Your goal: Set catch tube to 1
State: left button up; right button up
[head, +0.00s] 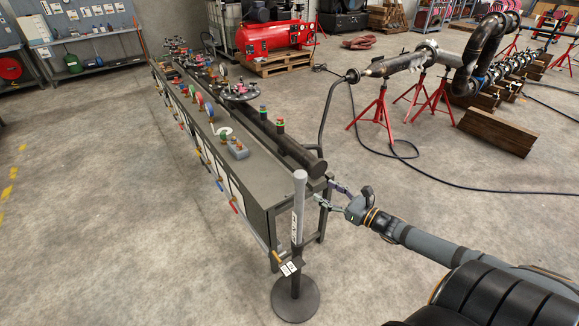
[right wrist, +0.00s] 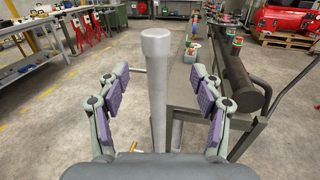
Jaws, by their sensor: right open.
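The catch tube is most likely the pale grey upright tube (head: 298,215) on a dark post with a round black base (head: 296,298), at the front end of the long bench. It has dark lettering on its side, too small to read. A small brass-coloured lever (head: 278,257) and white tags (head: 289,268) sit low on the post. My right gripper (head: 326,191) is open and empty, just right of the tube's upper part. In the right wrist view the capped tube (right wrist: 157,90) stands upright between the spread purple finger pads, touching neither. My left gripper is not in view.
The long bench (head: 255,165) with valves and coloured handles runs back behind the tube. A thick dark pipe (head: 285,148) lies along its right edge. Red pipe stands (head: 380,110) and a black cable (head: 430,178) are on the right floor. The floor left is clear.

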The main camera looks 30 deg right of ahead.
aim_at(305, 183)
jog(key=shift+n, duration=0.4)
jog(key=b+x, duration=0.7)
jog(key=b, duration=0.1)
jog(key=shift+w+a+f, duration=0.2)
jog(key=shift+w+a, duration=0.05)
jog(key=shift+a, duration=0.15)
jog(key=shift+w+a+r, duration=0.15)
jog(key=shift+w+r, duration=0.3)
jog(key=shift+w, duration=0.05)
jog(key=shift+x, duration=1)
jog(key=shift+r, duration=0.15)
grip_shut()
